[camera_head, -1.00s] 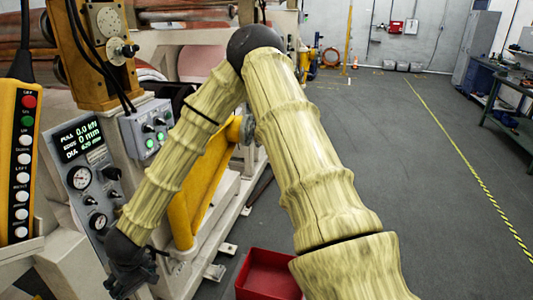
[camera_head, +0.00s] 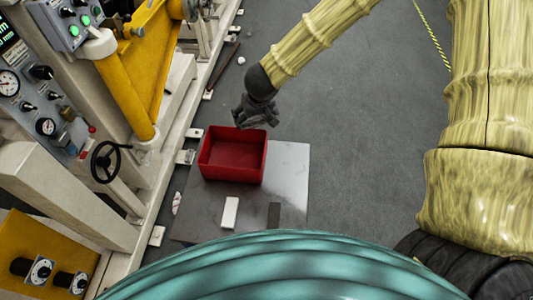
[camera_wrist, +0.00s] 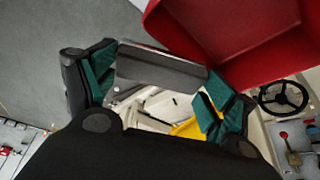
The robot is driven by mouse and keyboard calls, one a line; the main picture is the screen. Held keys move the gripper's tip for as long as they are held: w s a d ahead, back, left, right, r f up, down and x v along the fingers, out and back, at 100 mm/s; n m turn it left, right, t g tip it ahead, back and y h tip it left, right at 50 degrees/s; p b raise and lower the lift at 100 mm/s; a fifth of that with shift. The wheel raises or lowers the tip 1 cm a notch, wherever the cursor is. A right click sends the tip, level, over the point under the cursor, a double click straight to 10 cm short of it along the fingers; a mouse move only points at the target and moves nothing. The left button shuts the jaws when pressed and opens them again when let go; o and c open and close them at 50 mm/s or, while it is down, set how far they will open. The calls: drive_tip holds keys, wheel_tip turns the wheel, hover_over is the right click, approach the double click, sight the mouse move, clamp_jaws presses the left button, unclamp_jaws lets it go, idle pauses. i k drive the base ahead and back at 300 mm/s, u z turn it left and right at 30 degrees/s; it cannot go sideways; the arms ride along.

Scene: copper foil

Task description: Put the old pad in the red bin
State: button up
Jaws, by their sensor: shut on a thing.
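The old pad (camera_wrist: 160,68), a grey block with a lighter upper edge, is held between the green-faced fingers of my gripper (camera_wrist: 155,88) in the wrist view. In the head view my gripper (camera_head: 256,113) hangs by the far right corner of the red bin (camera_head: 233,178); the pad cannot be made out there. The bin is open-topped and looks empty inside.
The bin stands on a grey plate (camera_head: 290,165). A white block (camera_head: 229,212) and a flat dark rectangle (camera_head: 274,215) are on the plate in front of it. The machine with a black handwheel (camera_head: 105,161) is at the left. Open floor is to the right.

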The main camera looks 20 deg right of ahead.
sight(235, 161)
drive_tip(key=z, duration=0.05)
drive_tip(key=k, duration=1.15)
drive_tip(key=u, duration=0.3)
